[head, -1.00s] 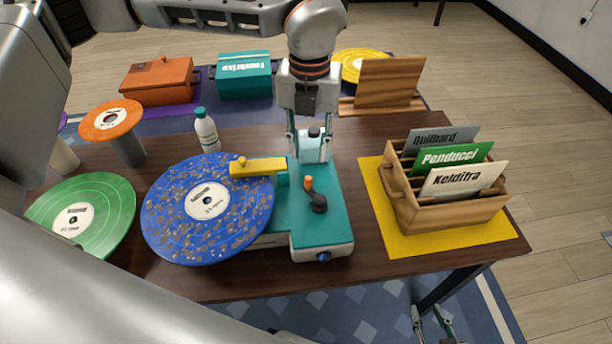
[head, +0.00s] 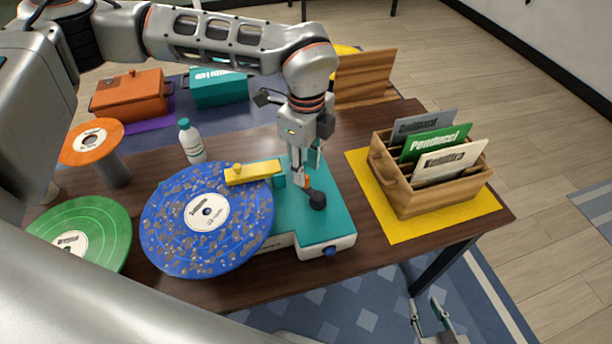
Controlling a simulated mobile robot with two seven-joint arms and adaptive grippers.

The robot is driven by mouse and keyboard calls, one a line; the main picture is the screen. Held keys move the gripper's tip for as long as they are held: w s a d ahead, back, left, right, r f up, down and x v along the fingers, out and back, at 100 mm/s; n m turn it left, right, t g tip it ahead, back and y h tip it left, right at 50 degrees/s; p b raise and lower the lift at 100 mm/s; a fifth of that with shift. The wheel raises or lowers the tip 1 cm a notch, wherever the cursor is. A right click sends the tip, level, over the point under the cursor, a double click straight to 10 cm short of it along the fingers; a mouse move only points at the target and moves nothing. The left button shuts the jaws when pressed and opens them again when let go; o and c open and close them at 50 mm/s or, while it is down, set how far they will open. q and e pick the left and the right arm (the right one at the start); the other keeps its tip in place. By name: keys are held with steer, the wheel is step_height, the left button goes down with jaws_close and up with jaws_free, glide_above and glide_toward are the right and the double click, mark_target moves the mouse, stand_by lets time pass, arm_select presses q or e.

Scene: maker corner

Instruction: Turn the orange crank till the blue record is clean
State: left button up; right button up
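The blue record (head: 170,217) lies on the teal-topped cleaning machine (head: 330,222) and is covered with brownish specks. A yellow arm (head: 254,172) reaches over its edge. The orange crank knob (head: 308,183) stands up from a black crank (head: 317,200) on the machine's top. My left gripper (head: 306,180) points down from above with its fingertips at the orange knob, partly hiding it. Whether the fingers are closed on the knob I cannot tell. My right gripper (head: 431,316) is low at the bottom right, beyond the table's front edge, open and empty.
A wooden crate (head: 430,198) with several cards stands on a yellow mat (head: 395,228) to the right. A green record (head: 105,225), an orange record (head: 75,150) on a stand and a white bottle (head: 193,145) are on the left. Orange (head: 130,97) and teal (head: 222,90) boxes stand behind.

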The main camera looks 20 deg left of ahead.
mark_target(313, 191)
arm_select(q)
steer(key=shift+f, duration=2)
jaws_close()
